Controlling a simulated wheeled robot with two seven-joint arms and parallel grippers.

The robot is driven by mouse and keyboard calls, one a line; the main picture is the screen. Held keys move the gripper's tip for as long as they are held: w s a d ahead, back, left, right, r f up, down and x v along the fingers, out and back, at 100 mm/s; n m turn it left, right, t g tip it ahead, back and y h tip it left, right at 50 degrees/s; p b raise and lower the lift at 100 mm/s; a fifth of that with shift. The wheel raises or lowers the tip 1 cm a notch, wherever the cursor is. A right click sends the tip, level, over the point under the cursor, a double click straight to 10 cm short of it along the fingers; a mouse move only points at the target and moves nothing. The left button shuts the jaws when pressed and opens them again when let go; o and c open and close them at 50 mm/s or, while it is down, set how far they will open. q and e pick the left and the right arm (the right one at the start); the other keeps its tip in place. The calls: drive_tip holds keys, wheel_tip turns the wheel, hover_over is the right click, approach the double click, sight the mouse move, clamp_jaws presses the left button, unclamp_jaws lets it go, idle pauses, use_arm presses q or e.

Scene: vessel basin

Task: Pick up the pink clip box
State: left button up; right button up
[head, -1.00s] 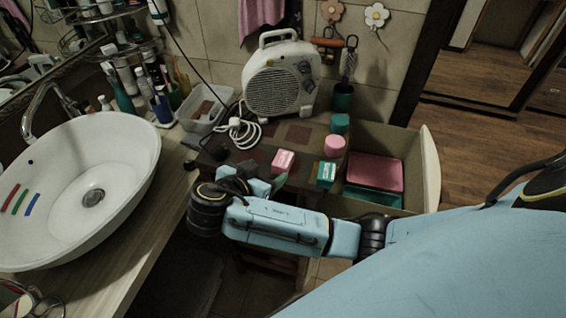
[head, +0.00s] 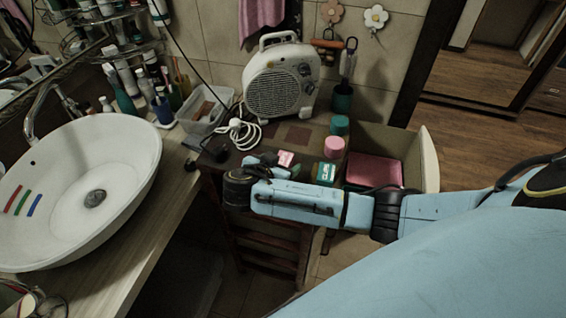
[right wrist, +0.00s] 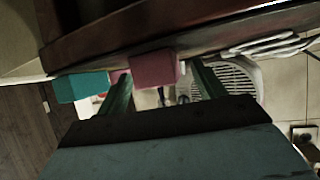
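The pink clip box (head: 286,158) stands on the small brown table, its lower part hidden behind my right arm in the head view. In the right wrist view the pink clip box (right wrist: 154,68) lies between and ahead of the two dark green fingers. My right gripper (right wrist: 162,80) is open, with a gap showing on each side of the box. In the head view my right gripper (head: 267,163) is close to the box and partly hidden by its own wrist. My left gripper is in neither view.
A green box (head: 326,172) stands just right of the pink one. An open bin (head: 431,160) is at right.

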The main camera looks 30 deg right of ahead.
drive_tip(key=c, duration=1.1)
